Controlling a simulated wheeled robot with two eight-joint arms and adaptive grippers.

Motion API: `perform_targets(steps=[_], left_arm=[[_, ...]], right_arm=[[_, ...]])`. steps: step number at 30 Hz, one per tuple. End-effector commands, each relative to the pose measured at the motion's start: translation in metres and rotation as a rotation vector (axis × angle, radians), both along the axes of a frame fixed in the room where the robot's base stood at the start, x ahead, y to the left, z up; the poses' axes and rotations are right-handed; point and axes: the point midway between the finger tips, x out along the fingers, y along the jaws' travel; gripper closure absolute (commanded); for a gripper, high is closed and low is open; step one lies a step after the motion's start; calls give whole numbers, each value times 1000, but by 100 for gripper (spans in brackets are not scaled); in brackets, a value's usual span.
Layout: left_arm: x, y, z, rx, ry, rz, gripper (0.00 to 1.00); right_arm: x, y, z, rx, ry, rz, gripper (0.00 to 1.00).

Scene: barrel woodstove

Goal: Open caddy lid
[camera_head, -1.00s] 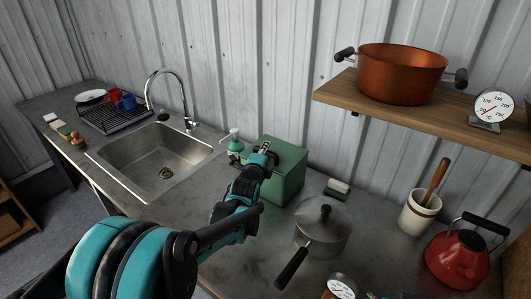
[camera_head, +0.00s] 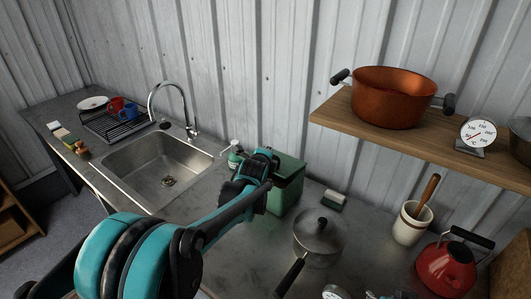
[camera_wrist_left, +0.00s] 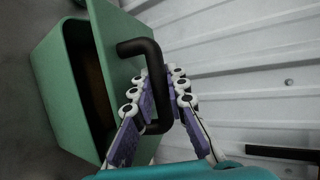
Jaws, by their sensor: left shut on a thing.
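The green caddy (camera_head: 290,195) stands on the counter right of the sink, partly hidden behind my left arm. In the left wrist view, its box (camera_wrist_left: 62,85) shows at the left with a dark open gap. The green lid (camera_wrist_left: 118,40) is tilted up from the box, partly open. A black bar handle (camera_wrist_left: 135,46) is on the lid. My left gripper (camera_wrist_left: 160,78) is shut on this handle, with a finger on each side of it. In the head view, my left gripper (camera_head: 266,160) is at the caddy's top left. My right gripper is not in view.
A lidded saucepan (camera_head: 318,238) and a sponge (camera_head: 334,201) are right of the caddy. A soap bottle (camera_head: 235,158) and the sink (camera_head: 150,165) are to its left. A wooden shelf (camera_head: 400,137) with a copper pot (camera_head: 395,98) hangs at the upper right.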

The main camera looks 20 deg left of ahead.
Motion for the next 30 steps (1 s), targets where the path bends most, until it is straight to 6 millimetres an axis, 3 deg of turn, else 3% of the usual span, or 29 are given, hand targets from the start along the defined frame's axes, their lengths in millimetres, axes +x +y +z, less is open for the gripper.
perform_targets(steps=[1, 12, 25, 30], left_arm=[[5, -2, 17, 15, 41, -1, 100], [39, -15, 50, 136, 373, -2, 100], [83, -31, 70, 272, 748, -2, 100], [100, -37, 72, 269, 740, -1, 100]], right_arm=[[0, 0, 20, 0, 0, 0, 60], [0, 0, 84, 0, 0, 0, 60], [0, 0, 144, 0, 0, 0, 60], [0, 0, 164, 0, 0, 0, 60]])
